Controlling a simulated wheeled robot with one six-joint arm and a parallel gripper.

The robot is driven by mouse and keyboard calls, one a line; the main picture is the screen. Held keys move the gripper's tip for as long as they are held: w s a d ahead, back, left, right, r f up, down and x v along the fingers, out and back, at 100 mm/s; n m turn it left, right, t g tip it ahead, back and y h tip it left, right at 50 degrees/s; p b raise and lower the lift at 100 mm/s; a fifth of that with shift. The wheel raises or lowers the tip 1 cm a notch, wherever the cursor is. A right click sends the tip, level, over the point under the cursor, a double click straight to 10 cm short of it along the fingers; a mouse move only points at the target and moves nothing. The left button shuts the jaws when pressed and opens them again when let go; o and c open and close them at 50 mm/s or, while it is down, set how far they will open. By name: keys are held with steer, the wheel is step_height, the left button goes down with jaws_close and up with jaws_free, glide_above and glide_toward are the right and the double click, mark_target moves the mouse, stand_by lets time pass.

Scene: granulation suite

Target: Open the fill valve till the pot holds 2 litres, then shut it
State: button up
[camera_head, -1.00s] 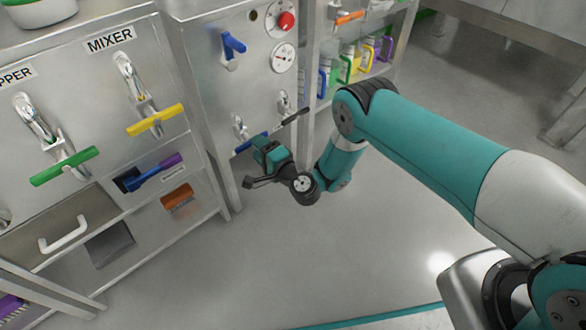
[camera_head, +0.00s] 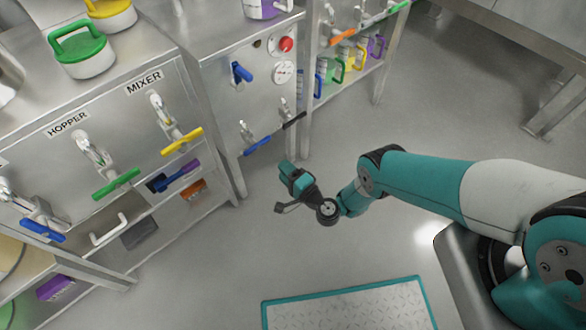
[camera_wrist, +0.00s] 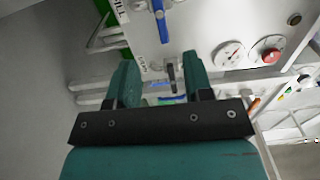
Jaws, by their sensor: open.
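A blue lever (camera_head: 241,72) sticks out of the steel panel, left of a round dial gauge (camera_head: 284,72). In the wrist view the same lever (camera_wrist: 160,20) is at the top, near a label reading FILL (camera_wrist: 121,10). Lower on the panel are two taps, one with a blue handle (camera_head: 257,145) and one with a black handle (camera_head: 294,121). My gripper (camera_head: 285,168) is in front of and below these taps, apart from them. In the wrist view my gripper (camera_wrist: 160,72) is open and empty, with the lower taps seen between its fingers. I cannot make out a pot.
A red button (camera_head: 286,44) is above the gauge. The hopper tap's green handle (camera_head: 117,184) and the mixer tap's yellow handle (camera_head: 183,141) jut out at left.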

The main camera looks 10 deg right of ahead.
steer(key=shift+p+v, duration=0.9)
steer(key=shift+v, duration=0.7)
